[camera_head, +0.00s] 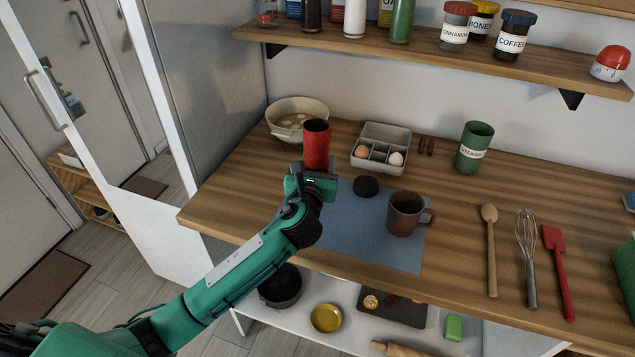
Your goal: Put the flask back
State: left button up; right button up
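A red cylindrical flask (316,142) stands upright with an open, dark top, at the back left of the wooden counter. My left gripper (314,172) is directly in front of its lower end, and its fingers seem to reach either side of it. The hand hides the flask's base, so I cannot tell whether the fingers are closed on it or whether it touches the counter. A round black lid (366,186) lies on the blue-grey mat (375,240), right of the gripper. My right gripper is not in view.
A brown mug (405,213) stands on the mat. A bowl (297,118), an egg tray (381,147) and a green utensil cup (474,147) are behind. A spoon (490,250), whisk (528,255) and red spatula (559,270) lie right. A shelf (440,62) with jars overhangs the back.

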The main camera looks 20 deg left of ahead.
pick_arm(q)
jog(key=shift+f, duration=1)
notch_tip(320, 180, down, 3)
jog(key=shift+f+b, duration=0.2)
jog(key=shift+b, duration=0.2)
jog(key=shift+f, duration=0.25)
jog(key=o, duration=1.3)
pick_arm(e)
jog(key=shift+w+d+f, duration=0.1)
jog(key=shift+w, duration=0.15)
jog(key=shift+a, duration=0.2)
